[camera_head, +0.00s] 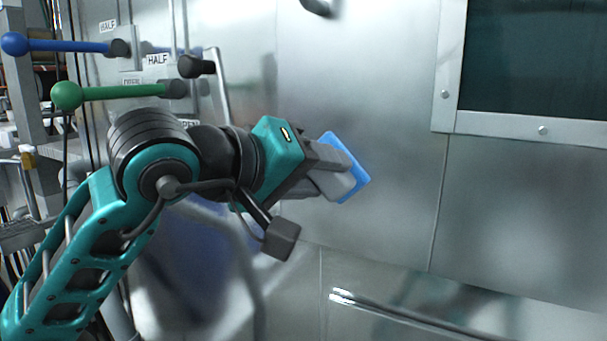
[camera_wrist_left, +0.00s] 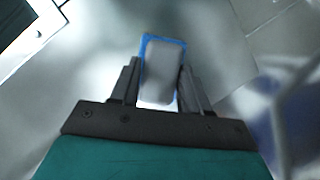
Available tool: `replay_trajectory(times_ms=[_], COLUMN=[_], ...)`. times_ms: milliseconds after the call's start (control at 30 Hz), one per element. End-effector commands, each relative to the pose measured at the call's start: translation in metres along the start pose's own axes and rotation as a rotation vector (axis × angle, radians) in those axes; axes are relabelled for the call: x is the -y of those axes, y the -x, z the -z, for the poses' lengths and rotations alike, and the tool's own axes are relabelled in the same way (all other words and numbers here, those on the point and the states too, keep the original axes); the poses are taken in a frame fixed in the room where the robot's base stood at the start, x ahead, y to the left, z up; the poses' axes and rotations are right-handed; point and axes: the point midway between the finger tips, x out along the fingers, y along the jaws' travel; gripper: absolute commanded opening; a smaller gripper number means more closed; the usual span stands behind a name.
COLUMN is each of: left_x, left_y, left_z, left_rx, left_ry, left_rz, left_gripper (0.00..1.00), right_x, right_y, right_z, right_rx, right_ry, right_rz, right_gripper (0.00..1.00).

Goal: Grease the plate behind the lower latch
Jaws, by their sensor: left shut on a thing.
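My left gripper (camera_head: 325,178) reaches in from the left in the head view. It is shut on a grey block with a blue pad (camera_head: 347,166). In the left wrist view the block (camera_wrist_left: 164,68) sits between the two dark fingers of the gripper (camera_wrist_left: 158,88). The blue pad faces a smooth metal panel (camera_head: 390,150); I cannot tell whether it touches. A dark handle or latch part (camera_head: 318,7) is cut off at the top edge. I cannot make out which part is the lower latch or the plate behind it. My right gripper is not in view.
A black-ended bar (camera_head: 197,67) stands near my arm. A framed dark window (camera_head: 540,60) is at upper right. A metal rail (camera_head: 400,317) runs low.

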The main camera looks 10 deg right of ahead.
Motion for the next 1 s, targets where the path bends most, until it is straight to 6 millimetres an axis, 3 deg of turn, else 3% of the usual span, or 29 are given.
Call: replay_trajectory(times_ms=[267, 1000], left_x=[0.003, 0.036], left_y=[-0.001, 0.016], left_z=[0.003, 0.035], left_rx=[-0.003, -0.003], left_ry=[0.000, 0.001], left_rz=[0.001, 0.003], left_gripper=[0.21, 0.21], right_x=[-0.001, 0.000], right_y=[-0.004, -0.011], right_z=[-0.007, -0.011], right_rx=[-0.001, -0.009], right_ry=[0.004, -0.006], right_rz=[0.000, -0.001], right_gripper=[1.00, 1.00])
